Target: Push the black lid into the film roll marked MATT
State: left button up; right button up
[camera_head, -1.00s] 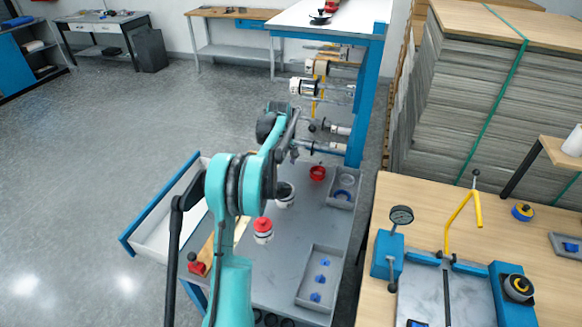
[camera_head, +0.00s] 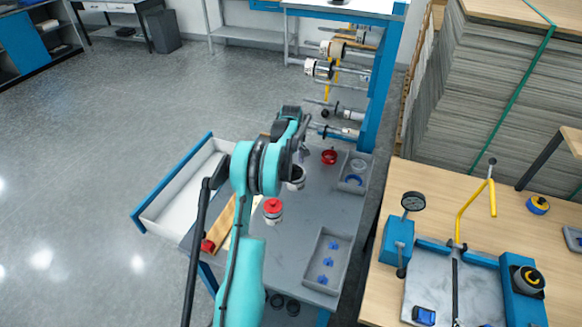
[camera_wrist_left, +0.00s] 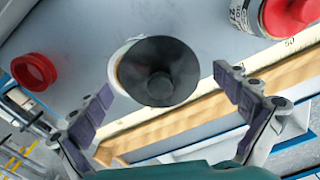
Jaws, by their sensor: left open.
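A white film roll stands upright on the grey cart top; in the wrist view its rim (camera_wrist_left: 118,66) shows beside the black lid (camera_wrist_left: 158,72). The lid is over the roll's end, off-centre in this view; I cannot tell how deep it sits. In the head view the roll (camera_head: 297,182) is partly hidden by my arm. No MATT marking is readable. My left gripper (camera_head: 303,155) is above the roll. In the wrist view its fingers (camera_wrist_left: 163,82) are spread on either side of the lid, with nothing gripped. My right gripper is out of view.
A roll with a red lid (camera_head: 272,211) stands nearer on the cart. A red ring (camera_head: 329,156) lies beyond. A tray with blue pieces (camera_head: 327,262) is at the right, an open drawer (camera_head: 165,206) at the left. Spindles with rolls (camera_head: 318,68) rise at the back.

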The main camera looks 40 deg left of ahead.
pick_arm(q)
jog(key=c, duration=1.2)
jog(key=shift+s+d+r, duration=0.15)
jog(key=shift+c, duration=1.2)
jog(key=shift+o, duration=0.5)
jog(key=shift+f, duration=0.25)
jog(key=o, duration=0.3)
jog(key=shift+f+b, duration=0.45)
jog(key=shift+f, duration=0.15)
jog(key=shift+c, duration=0.3)
